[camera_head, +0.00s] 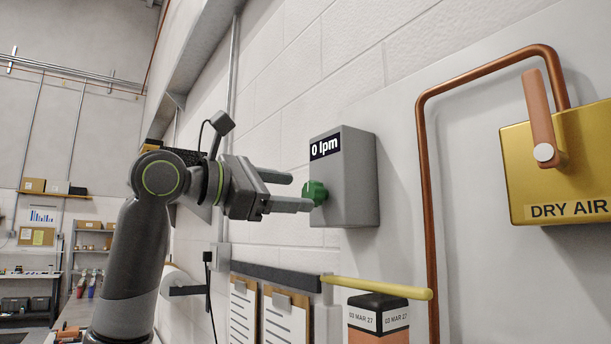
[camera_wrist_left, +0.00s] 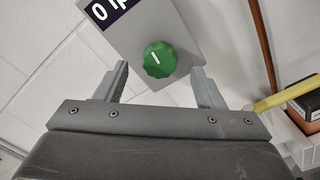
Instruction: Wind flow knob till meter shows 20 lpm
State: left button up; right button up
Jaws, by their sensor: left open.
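The green flow knob (camera_head: 315,192) sits on the front of a grey meter box (camera_head: 352,190) on the wall. The meter display (camera_head: 325,147) on that box reads 0 lpm. My left gripper (camera_head: 300,192) is open, its fingers pointing at the knob from the left. In the left wrist view the knob (camera_wrist_left: 160,60) lies between and just beyond the open fingertips (camera_wrist_left: 160,76), with its white mark tilted slightly left of upright. I cannot tell if a fingertip touches the knob. My right gripper is not in view.
A yellow DRY AIR box (camera_head: 560,170) with a copper lever (camera_head: 538,108) is at the right. A copper pipe (camera_head: 428,200) runs down beside the meter box. A yellow bar (camera_head: 375,287) sticks out below it. Clipboards (camera_head: 285,315) hang at lower left of the bar.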

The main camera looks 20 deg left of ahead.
aim_at(308, 192)
pick_arm(q)
jog(key=shift+p+x, duration=0.65)
jog(key=shift+x, duration=1.3)
jog(key=c, duration=1)
